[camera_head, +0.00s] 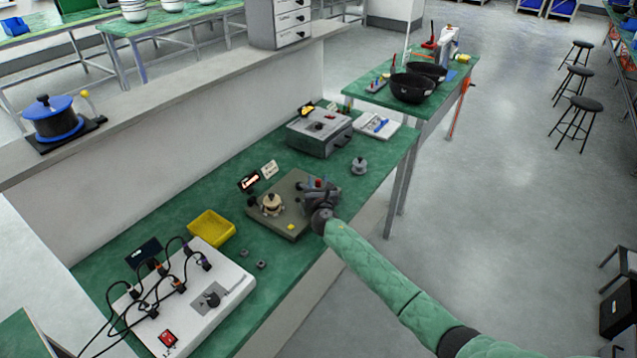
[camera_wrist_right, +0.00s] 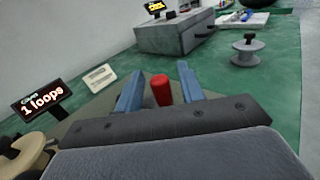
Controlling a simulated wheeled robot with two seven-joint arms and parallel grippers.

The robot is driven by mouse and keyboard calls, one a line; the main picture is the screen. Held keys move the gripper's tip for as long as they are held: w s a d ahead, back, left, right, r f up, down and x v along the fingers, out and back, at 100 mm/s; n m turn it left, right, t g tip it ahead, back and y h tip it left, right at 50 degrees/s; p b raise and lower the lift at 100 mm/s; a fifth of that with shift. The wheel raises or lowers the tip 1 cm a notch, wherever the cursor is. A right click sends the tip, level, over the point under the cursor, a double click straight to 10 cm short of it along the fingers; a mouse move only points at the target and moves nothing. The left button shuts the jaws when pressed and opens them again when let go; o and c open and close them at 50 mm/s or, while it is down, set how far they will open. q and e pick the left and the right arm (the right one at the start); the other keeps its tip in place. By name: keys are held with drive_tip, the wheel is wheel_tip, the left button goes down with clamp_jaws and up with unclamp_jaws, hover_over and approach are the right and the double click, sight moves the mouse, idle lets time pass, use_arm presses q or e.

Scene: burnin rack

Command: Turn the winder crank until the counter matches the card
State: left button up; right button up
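The winder sits on a grey-olive base plate (camera_head: 290,226) on the green bench, with a cream spool (camera_head: 271,204) at its left. The counter (camera_head: 248,181) is a small dark display; in the wrist view it (camera_wrist_right: 42,100) reads "1 loops". A pale card (camera_head: 270,169) stands beside it; it shows in the wrist view (camera_wrist_right: 100,77), too small to read. The red crank handle (camera_wrist_right: 161,92) stands upright between the two blue fingers of my right gripper (camera_wrist_right: 160,88), with gaps visible on both sides. My right gripper (camera_head: 319,190) is over the plate's right side. My left gripper is not in view.
A yellow tray (camera_head: 212,229) and a white panel with black cables (camera_head: 225,292) lie left of the winder. A grey box (camera_head: 318,135) stands behind it, and a grey spool (camera_head: 359,167) stands to the right. Some bare green bench lies between them.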

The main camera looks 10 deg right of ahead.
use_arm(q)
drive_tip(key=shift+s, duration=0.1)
use_arm(e)
drive_tip(key=shift+s, duration=0.25)
drive_tip(key=s+b, duration=0.1)
drive_tip(key=s, duration=0.5)
drive_tip(key=shift+a+b, duration=0.1)
drive_tip(key=shift+b, duration=0.25)
drive_tip(key=shift+s+a, duration=0.1)
drive_tip(key=shift+s, duration=0.55)
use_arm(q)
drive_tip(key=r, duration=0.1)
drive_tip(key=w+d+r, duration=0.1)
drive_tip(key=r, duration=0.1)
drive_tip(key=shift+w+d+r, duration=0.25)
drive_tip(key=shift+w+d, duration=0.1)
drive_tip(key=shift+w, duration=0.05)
use_arm(e)
drive_tip(key=shift+c, duration=0.5)
